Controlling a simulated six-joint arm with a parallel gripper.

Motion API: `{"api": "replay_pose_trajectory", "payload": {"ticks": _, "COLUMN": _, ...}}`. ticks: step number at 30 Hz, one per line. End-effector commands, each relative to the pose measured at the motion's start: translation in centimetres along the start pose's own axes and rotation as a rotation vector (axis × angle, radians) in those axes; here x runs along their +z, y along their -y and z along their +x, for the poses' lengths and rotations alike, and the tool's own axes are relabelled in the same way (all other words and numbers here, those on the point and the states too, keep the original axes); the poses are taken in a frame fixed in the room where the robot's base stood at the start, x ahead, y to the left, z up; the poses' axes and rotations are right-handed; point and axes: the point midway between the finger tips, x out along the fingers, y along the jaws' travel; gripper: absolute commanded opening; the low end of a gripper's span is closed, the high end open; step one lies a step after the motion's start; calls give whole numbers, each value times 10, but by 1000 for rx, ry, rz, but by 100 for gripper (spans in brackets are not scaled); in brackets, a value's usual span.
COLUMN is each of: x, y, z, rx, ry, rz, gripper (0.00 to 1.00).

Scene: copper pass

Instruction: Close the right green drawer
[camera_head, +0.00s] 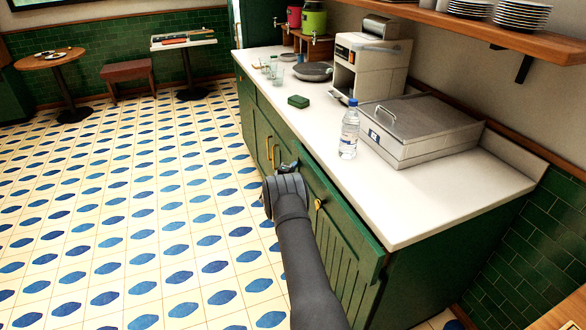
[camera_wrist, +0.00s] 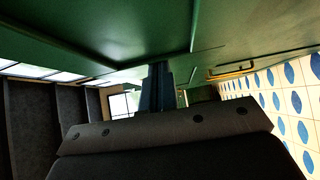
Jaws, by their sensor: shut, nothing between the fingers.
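The right green drawer (camera_head: 345,222) is the long front panel under the near half of the white counter. A brass knob (camera_head: 319,204) shows on it. I cannot tell for sure how far it stands out from the green cabinet (camera_head: 251,122). My gripper (camera_head: 288,167) is shut and empty at the cabinet front, near the drawer's far end. My wrist hides part of the drawer and the doors there. In the wrist view, my closed fingers (camera_wrist: 157,88) are close to a green surface (camera_wrist: 95,38); whether they touch is unclear.
Brass door handles (camera_head: 270,149) stand just beyond my gripper; one also shows in the wrist view (camera_wrist: 232,70). On the white counter (camera_head: 410,210) are a water bottle (camera_head: 349,130), a metal box (camera_head: 420,128) and a coffee machine (camera_head: 368,66). The tiled floor (camera_head: 130,220) left of the cabinet is clear.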

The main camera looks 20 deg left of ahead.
Motion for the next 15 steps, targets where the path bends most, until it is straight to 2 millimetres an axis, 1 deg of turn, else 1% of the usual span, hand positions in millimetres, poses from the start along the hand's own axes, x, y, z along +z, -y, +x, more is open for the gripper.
{"api": "replay_pose_trajectory", "payload": {"ticks": 5, "x": 6, "y": 0, "z": 5, "rx": 0, "ry": 2, "rz": 0, "gripper": 0}}
{"api": "replay_pose_trajectory", "payload": {"ticks": 12, "x": 34, "y": 0, "z": 34, "rx": 2, "ry": 5, "rz": 1, "gripper": 0}}
{"api": "replay_pose_trajectory", "payload": {"ticks": 15, "x": 37, "y": 0, "z": 37, "rx": 0, "ry": 3, "rz": 0, "gripper": 0}}
